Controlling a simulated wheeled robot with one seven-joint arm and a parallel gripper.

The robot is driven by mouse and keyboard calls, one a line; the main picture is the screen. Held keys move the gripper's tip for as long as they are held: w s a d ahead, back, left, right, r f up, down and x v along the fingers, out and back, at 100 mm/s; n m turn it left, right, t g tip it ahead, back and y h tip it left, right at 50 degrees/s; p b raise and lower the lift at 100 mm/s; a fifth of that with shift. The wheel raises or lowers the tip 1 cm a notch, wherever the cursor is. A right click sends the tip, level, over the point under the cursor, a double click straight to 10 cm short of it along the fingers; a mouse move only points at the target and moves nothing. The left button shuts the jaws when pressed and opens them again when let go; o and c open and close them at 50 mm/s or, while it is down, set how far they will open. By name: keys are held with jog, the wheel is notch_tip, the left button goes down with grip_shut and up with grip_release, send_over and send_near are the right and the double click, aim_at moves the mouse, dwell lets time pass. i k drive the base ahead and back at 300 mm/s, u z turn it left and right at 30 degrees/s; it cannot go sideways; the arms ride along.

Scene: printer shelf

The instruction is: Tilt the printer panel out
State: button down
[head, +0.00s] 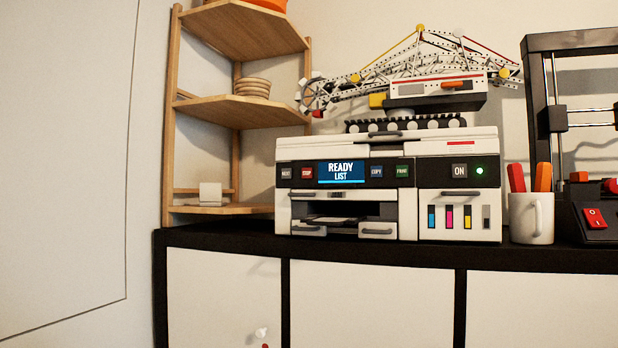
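A white printer (408,150) stands on the black-topped cabinet in the middle of the head view. Its dark front panel (412,174) carries a blue screen reading "READY LIST" (341,172), small coloured buttons on both sides of it, and an "ON" button beside a lit green light. The panel looks upright and flush with the front. Below it are an open paper slot, small grey handles and an ink section (458,215) with several coloured strips. My gripper is not in view.
A crane model (435,90) sits on top of the printer. A white mug (531,218) with red and orange sticks stands close on the right, beside a dark-framed machine (595,212). A wooden corner shelf (235,108) stands at left. The space in front of the printer looks clear.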

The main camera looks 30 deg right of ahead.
aim_at(341, 173)
jog(key=u, duration=0.05)
jog(key=k, duration=1.05)
jog(key=z, duration=0.8)
jog(key=i, duration=0.85)
jog(key=u, duration=0.2)
